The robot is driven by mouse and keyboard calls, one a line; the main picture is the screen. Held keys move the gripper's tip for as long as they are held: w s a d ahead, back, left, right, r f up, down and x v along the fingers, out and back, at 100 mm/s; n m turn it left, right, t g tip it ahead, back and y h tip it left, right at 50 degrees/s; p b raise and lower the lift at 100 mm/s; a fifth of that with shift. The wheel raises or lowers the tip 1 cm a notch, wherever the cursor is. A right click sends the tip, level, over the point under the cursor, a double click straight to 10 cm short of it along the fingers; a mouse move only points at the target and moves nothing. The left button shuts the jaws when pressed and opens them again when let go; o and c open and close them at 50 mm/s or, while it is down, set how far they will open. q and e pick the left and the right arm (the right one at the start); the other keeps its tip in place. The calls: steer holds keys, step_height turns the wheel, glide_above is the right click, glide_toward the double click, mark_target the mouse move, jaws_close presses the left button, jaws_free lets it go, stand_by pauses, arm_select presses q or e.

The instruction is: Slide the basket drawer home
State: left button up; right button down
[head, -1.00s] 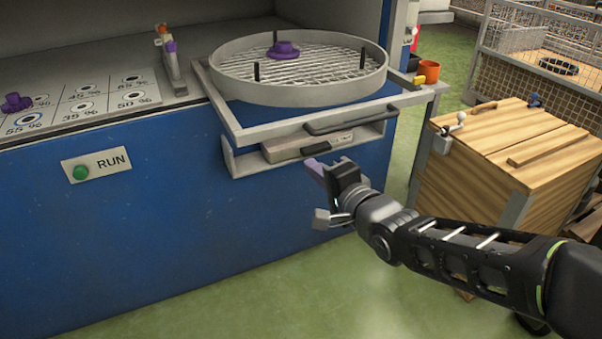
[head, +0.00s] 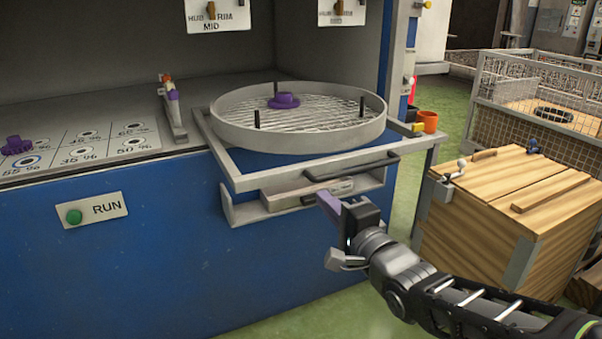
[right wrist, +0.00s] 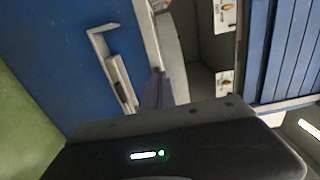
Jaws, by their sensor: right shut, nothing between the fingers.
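The basket drawer (head: 232,181) is a grey frame that sticks out from the blue cabinet, with a dark bar handle (head: 352,164) on its front. A round grey basket (head: 300,137) with a mesh floor and a purple knob (head: 284,100) sits on it. My right gripper (head: 328,203) is shut and empty, its purple fingers just in front of and below the handle, apart from it as far as I can tell. The purple fingers (right wrist: 158,90) also show in the right wrist view, near the drawer's front edge. My left gripper is in neither view.
A wooden crate (head: 510,205) stands to the right. A RUN button (head: 74,216) is on the blue front at left. Green floor lies between cabinet and crate.

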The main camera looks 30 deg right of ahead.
mark_target(295, 169)
steer(key=w+p, duration=0.7)
steer(key=w, duration=0.3)
steer(key=shift+w+d+f, duration=0.1)
steer(key=shift+w, duration=0.3)
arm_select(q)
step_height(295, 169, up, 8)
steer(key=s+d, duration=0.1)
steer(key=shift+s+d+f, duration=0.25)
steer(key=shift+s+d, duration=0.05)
arm_select(e)
steer(key=shift+w, duration=0.45)
